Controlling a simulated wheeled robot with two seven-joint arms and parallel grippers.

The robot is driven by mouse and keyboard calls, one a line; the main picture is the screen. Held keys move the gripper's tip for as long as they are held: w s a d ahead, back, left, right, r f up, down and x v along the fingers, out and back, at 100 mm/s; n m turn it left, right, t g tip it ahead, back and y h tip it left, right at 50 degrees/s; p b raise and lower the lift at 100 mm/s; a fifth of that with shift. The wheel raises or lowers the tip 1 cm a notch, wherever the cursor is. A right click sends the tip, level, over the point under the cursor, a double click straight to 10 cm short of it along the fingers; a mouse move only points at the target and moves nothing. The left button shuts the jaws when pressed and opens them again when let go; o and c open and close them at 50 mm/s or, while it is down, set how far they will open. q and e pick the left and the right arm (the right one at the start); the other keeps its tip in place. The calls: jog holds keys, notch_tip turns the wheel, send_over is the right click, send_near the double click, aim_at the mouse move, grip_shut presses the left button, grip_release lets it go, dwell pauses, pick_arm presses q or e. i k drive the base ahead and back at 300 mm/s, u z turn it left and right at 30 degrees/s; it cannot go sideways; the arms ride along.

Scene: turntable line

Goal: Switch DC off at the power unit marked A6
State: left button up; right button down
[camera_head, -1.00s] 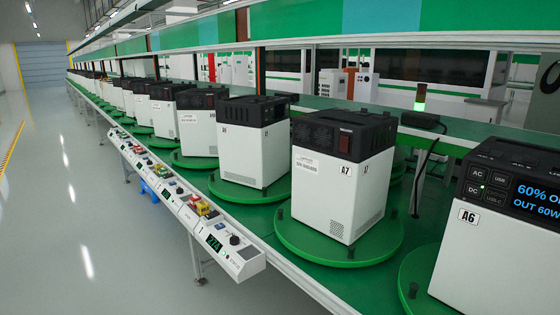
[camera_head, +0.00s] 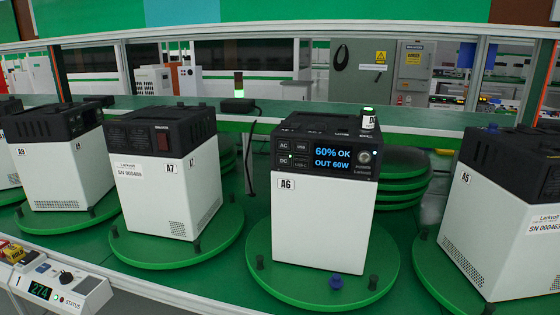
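The power unit marked A6 (camera_head: 318,215) stands upright on a green round turntable (camera_head: 262,282), right of the middle in the head view. It has a white body and a black top. Its front panel faces me, with a lit display (camera_head: 332,158) reading "60% OK" and "OUT 60W". Left of the display are buttons marked AC, USB, DC and USB-C. The DC button (camera_head: 284,161) is at the lower left, with a small light beside it. A round knob or socket (camera_head: 364,157) sits right of the display. Neither of my grippers is in view.
Unit A7 (camera_head: 165,195) stands left of A6 and unit A5 (camera_head: 500,220) right of it, each on its own turntable. A control box (camera_head: 60,288) is on the front edge at lower left. Stacked green discs (camera_head: 402,180) lie behind A6.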

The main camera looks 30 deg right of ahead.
aim_at(285, 160)
jog(key=z, duration=1.1)
